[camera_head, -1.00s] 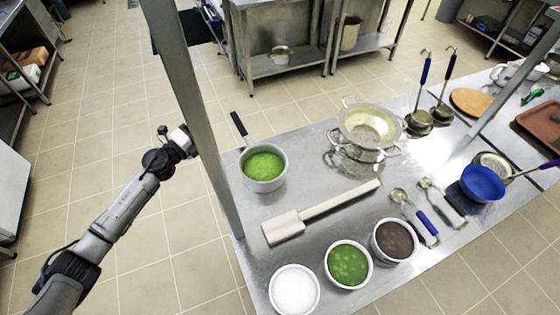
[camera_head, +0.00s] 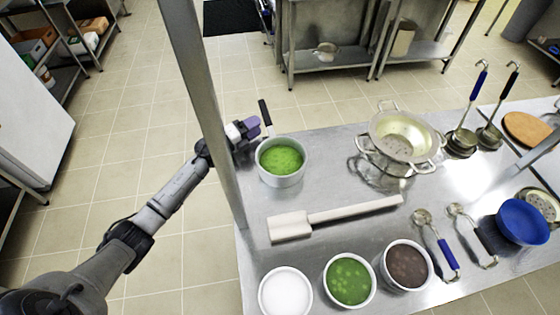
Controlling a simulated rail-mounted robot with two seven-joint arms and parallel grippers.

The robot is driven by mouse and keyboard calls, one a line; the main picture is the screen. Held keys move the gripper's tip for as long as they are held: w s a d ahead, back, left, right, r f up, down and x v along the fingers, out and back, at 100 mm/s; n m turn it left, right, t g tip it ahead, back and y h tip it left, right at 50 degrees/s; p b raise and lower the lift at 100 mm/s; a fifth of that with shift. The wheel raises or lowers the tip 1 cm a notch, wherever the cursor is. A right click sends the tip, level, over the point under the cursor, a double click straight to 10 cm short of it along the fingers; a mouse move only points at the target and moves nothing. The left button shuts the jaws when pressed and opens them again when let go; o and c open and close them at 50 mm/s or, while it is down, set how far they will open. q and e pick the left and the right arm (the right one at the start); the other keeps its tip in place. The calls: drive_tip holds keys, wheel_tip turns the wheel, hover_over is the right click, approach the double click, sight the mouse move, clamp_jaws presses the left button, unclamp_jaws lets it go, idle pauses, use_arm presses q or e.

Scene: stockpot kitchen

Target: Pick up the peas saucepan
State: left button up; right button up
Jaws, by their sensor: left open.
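The peas saucepan (camera_head: 282,177) is a small metal pan with bright green contents, upright on the steel table near its back left edge. I cannot tell whether the fingers touch the handle. My right gripper is not in view.
A steel post (camera_head: 203,100) rises at the table's left edge. A white spatula (camera_head: 330,217) lies in front of the pan. A colander (camera_head: 400,140) stands to its right. White bowls (camera_head: 350,281) line the front, with ladles (camera_head: 463,140) at the right.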

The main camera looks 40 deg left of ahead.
sight(269, 116)
use_arm(q)
drive_tip(key=shift+b+x, duration=0.45)
drive_tip(key=shift+x, duration=2.55)
clamp_jaws()
drive_tip(key=shift+r, duration=0.15)
